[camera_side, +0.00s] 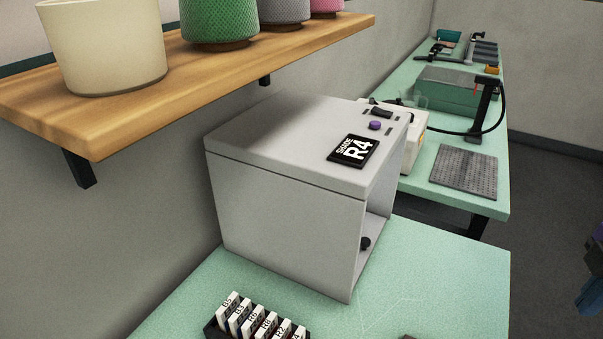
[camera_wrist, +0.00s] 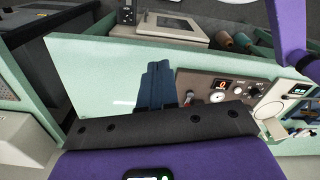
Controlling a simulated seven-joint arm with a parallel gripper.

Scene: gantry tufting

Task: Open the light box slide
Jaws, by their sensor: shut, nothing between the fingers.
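The light box (camera_side: 285,225) is a large grey box on the green bench in the side view, with a "SHADE R4" card (camera_side: 353,149) on its top. Its front faces right and looks like an open recess, seen at a steep angle. A small dark knob (camera_side: 365,243) shows low in that front; I cannot tell whether it belongs to the slide. My gripper shows in the wrist view (camera_wrist: 158,82) with its blue fingers together and empty. Part of it shows at the right edge of the side view (camera_side: 590,297), well apart from the light box.
A rack of labelled cards (camera_side: 258,321) stands in front of the light box. A wooden shelf (camera_side: 215,55) with yarn cones hangs above left. A brown control panel (camera_wrist: 225,87) sits beside my fingers in the wrist view. The green bench (camera_side: 440,275) is clear right of the box.

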